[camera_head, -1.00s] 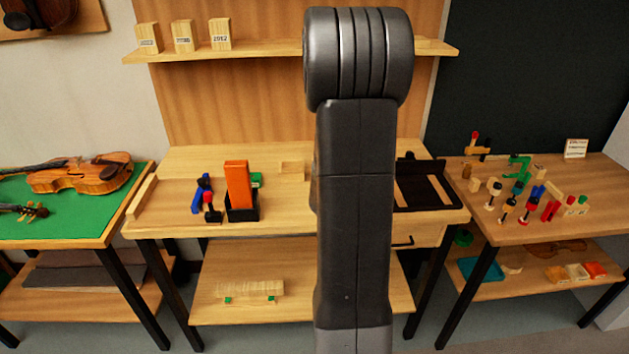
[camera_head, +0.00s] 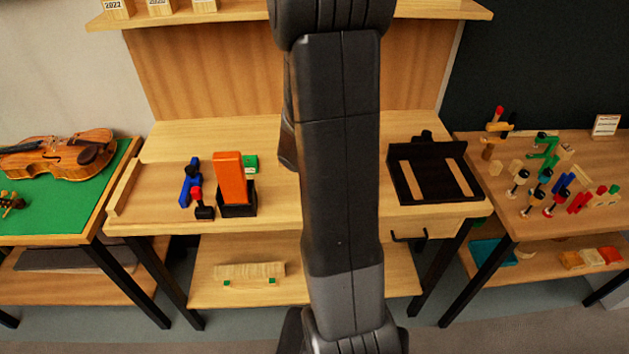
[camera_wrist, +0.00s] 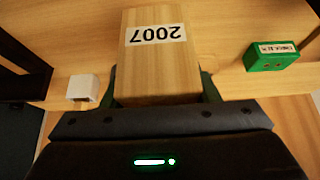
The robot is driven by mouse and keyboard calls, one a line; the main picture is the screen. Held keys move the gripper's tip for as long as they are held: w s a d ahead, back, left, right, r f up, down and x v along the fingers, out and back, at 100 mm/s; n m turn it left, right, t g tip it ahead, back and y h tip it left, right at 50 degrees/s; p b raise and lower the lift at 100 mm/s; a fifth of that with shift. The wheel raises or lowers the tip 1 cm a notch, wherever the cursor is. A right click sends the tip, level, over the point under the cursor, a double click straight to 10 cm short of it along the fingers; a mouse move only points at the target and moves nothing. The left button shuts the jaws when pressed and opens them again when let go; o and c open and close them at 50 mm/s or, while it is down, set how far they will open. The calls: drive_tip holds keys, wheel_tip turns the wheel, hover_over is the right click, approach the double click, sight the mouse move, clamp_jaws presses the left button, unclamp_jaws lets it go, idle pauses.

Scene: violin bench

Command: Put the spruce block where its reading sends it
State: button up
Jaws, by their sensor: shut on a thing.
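A pale wooden block (camera_wrist: 158,70) with a white label is held in my gripper (camera_wrist: 160,92) in the wrist view. The label reads 2007, upside down in the picture. My gripper is shut on the block, with dark finger edges showing on both sides of it. In the head view my own arm covers the gripper and the held block.
A green block (camera_wrist: 271,58) has a label too small to read. A white cube (camera_wrist: 82,90) lies left. The bench holds an orange block (camera_head: 230,178) in a black holder and a black frame (camera_head: 435,170). Labelled blocks (camera_head: 160,6) stand on the shelf.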

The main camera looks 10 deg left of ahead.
drive_tip(key=shift+f+b, duration=1.75)
drive_tip(key=shift+f, duration=0.4)
drive_tip(key=shift+f, duration=0.15)
drive_tip(key=o, duration=1.1)
drive_tip(key=shift+c, duration=0.2)
